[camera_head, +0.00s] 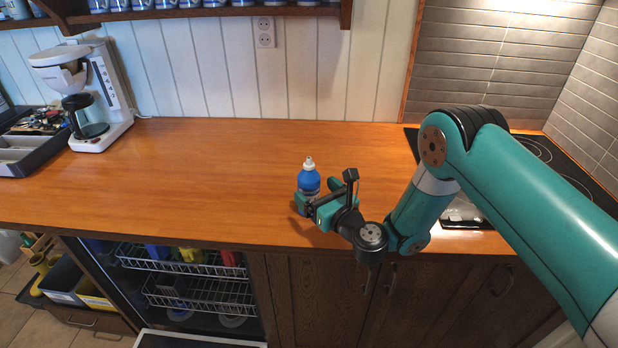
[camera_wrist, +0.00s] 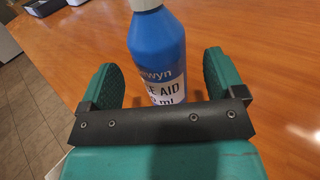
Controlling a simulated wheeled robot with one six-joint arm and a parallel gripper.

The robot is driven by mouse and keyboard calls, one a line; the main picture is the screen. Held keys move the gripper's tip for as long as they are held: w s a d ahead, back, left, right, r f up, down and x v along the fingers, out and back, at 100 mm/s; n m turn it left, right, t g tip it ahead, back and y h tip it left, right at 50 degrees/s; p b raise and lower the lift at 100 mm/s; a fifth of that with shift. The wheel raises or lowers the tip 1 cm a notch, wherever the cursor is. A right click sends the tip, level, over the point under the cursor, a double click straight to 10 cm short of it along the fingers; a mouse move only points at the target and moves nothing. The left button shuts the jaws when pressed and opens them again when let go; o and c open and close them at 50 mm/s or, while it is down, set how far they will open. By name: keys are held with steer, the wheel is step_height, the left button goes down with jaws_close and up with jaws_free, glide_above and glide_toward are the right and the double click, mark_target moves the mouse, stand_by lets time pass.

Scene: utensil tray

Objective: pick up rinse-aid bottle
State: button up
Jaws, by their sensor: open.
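The rinse-aid bottle (camera_head: 309,180) is blue with a white cap and stands upright on the wooden counter near its front edge. In the wrist view the bottle (camera_wrist: 158,50) shows a white label reading "AID", and its top is cut off by the frame. My gripper (camera_head: 312,203) is low over the counter at the bottle. In the wrist view my gripper (camera_wrist: 163,82) is open, with one green finger on each side of the bottle and visible gaps between. The bottle's base is hidden behind the gripper body.
The wooden counter (camera_head: 220,170) is clear around the bottle. A white coffee maker (camera_head: 110,90) and a grey utensil tray (camera_head: 35,160) stand at the left. A dark cooktop (camera_head: 540,150) lies at the right, partly behind my arm. An open dishwasher (camera_head: 180,275) is below the counter.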

mark_target(316, 190)
steer(key=shift+f+p+x, duration=0.2)
steer(key=shift+p+x, duration=0.95)
steer(key=shift+x, duration=0.7)
steer(key=c, duration=1)
steer(key=shift+r, duration=0.1)
steer(key=shift+c, duration=0.7)
